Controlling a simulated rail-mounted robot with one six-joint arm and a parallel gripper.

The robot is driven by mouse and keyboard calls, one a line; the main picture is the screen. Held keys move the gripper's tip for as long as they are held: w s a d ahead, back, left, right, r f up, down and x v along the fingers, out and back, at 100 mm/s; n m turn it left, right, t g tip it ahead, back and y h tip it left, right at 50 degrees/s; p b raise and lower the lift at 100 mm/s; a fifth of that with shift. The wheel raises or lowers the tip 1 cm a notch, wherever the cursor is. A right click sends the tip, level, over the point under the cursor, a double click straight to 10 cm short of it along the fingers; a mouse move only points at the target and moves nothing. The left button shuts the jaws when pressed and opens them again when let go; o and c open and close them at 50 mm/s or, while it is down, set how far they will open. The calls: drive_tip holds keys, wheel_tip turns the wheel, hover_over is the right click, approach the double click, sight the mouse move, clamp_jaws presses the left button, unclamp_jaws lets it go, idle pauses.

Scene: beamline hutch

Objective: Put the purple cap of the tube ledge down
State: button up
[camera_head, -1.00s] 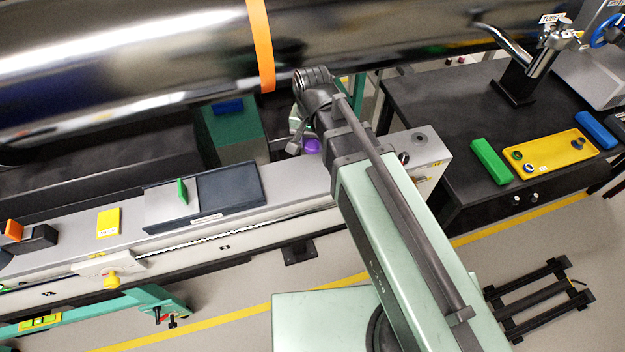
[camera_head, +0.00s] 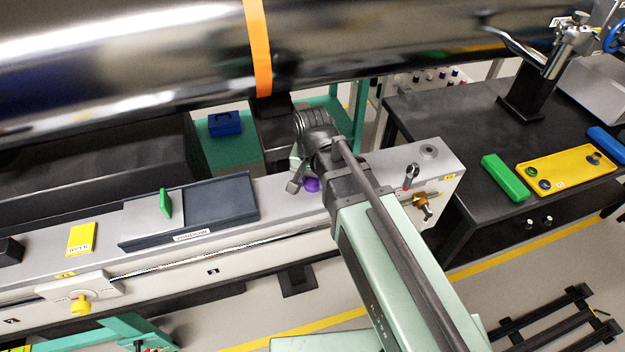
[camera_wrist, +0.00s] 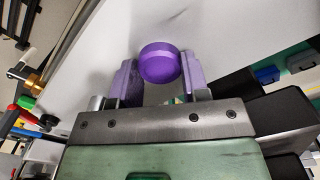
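The purple cap (camera_head: 311,185) shows beside my wrist in the head view, over the grey bench top (camera_head: 385,172). In the wrist view the purple cap (camera_wrist: 159,63) is a round disc between the two fingertips of my gripper (camera_wrist: 160,76). The fingers meet its two sides, so my gripper looks shut on it. A plain light grey surface lies beyond the cap in the wrist view; I cannot tell whether the cap touches it. My wrist hides most of the gripper in the head view.
A dark tray (camera_head: 225,200) with a green tab (camera_head: 165,204) lies left on the bench. A knobbed post (camera_head: 411,175) and a brass fitting (camera_head: 421,205) are at its right end. The large shiny pipe (camera_head: 380,45) runs close above. A black table (camera_head: 450,125) stands right.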

sight(313, 182)
drive_tip(key=o, duration=0.5)
drive_tip(key=shift+c, duration=0.2)
wheel_tip(313, 182, up, 13)
drive_tip(key=p, duration=1.3)
drive_tip(key=s+d+n, duration=0.3)
drive_tip(key=s+d, duration=0.3)
drive_tip(key=d, duration=0.5)
drive_tip(key=shift+d+f+n+b, duration=0.3)
drive_tip(key=shift+d+f, duration=0.05)
drive_tip(key=shift+d, duration=0.05)
